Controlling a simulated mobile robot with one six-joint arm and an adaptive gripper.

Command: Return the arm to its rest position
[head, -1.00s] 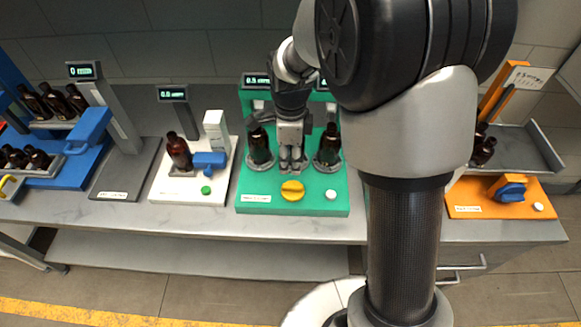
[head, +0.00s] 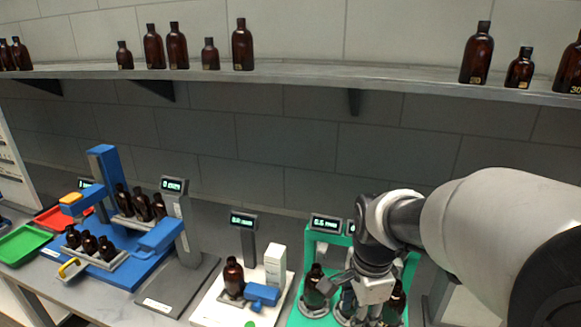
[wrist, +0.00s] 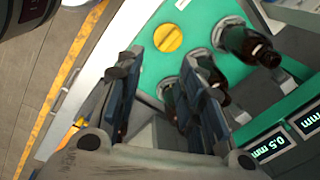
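My gripper (head: 370,300) is over the green station (head: 298,318), between an amber bottle (head: 313,287) on its left and another amber bottle (head: 397,300) on its right. In the wrist view my gripper (wrist: 160,72) has its two dark fingers spread apart, with no bottle clearly held between them. In that view one amber bottle (wrist: 250,44) stands clear of the fingers, and another (wrist: 208,72) is close behind the right finger. The station's yellow knob (wrist: 168,38) is beyond the fingertips. What lies behind the right finger is partly hidden.
A white station with a bottle (head: 233,278), a white box (head: 275,266) and a blue clamp (head: 262,295) stands to the left. Further left are a grey stand (head: 160,290) and a blue rack (head: 120,275) with bottles. A shelf (head: 300,73) with bottles runs above.

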